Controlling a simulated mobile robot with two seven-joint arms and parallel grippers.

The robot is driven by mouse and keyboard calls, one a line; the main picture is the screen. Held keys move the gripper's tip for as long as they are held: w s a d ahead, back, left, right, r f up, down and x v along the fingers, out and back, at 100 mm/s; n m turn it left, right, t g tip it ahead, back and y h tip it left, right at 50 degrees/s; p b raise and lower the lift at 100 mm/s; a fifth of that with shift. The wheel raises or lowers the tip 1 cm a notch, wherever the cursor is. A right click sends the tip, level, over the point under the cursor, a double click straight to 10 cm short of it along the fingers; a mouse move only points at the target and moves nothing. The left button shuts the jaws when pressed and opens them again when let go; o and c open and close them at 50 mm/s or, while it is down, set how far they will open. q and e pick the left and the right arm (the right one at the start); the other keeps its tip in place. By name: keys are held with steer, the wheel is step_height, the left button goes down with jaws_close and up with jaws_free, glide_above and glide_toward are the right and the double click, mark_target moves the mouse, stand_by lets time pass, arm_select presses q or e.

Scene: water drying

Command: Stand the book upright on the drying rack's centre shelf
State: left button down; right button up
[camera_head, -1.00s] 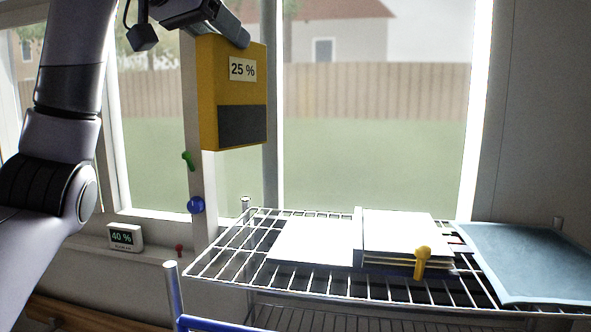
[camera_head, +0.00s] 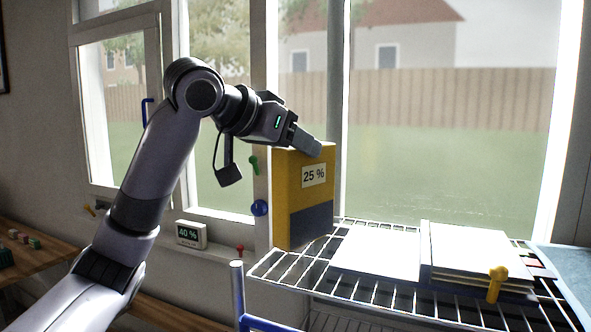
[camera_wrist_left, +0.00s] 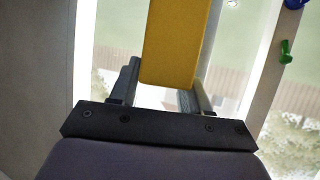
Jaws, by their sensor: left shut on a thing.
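The book (camera_head: 303,190) is yellow with a dark lower panel and a label reading "25 %". It is upright at the left end of the drying rack's top wire shelf (camera_head: 262,268). I cannot tell whether its lower edge touches the wires. My left gripper (camera_head: 312,146) is shut on the book's top edge. In the left wrist view the yellow book (camera_wrist_left: 177,45) sits between the two fingers (camera_wrist_left: 160,88). My right gripper is not in view.
An open book with white pages (camera_head: 375,252) and a stack of pages with a yellow clip (camera_head: 497,284) lie on the shelf right of the yellow book. A grey-blue sheet (camera_head: 570,262) is at the far right. A "40 %" display (camera_head: 190,235) stands on the sill.

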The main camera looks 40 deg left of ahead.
mark_target(296, 171)
arm_select(q)
steer(key=shift+f, duration=2.15)
steer(key=c, duration=0.5)
jaws_free()
